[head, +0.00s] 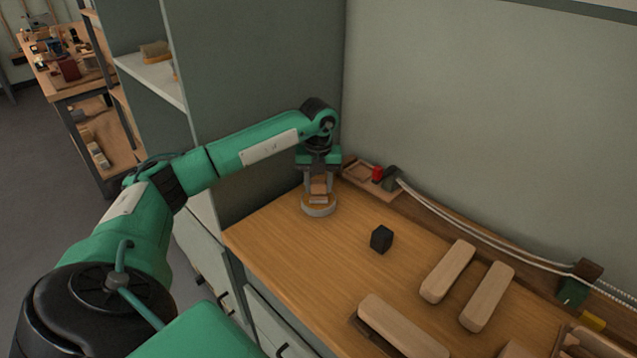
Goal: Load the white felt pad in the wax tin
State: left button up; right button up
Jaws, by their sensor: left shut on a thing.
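My left gripper (319,186) points down at the back left of the wooden bench, right above the round wax tin (318,211). It is shut on a small block with a tan upper part and a pale lower part, which looks like the felt pad (319,199). The pad is at the tin's opening. I cannot tell whether it touches the wax, as the fingers and the pad hide most of the tin's inside. The tin has a pale rim and stands flat on the bench. My right gripper is not in view.
A small black block (381,239) stands to the right of the tin. Pale wooden brush blocks (448,271) lie farther right and in front. A wooden rail (408,206) with a red item (377,173) runs along the wall. The bench (290,251) in front of the tin is clear.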

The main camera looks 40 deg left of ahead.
aim_at(319, 182)
pick_arm(q)
jog(key=shift+f, duration=0.1)
jog(key=shift+r+p, duration=2.7)
jog(key=shift+r, duration=0.9)
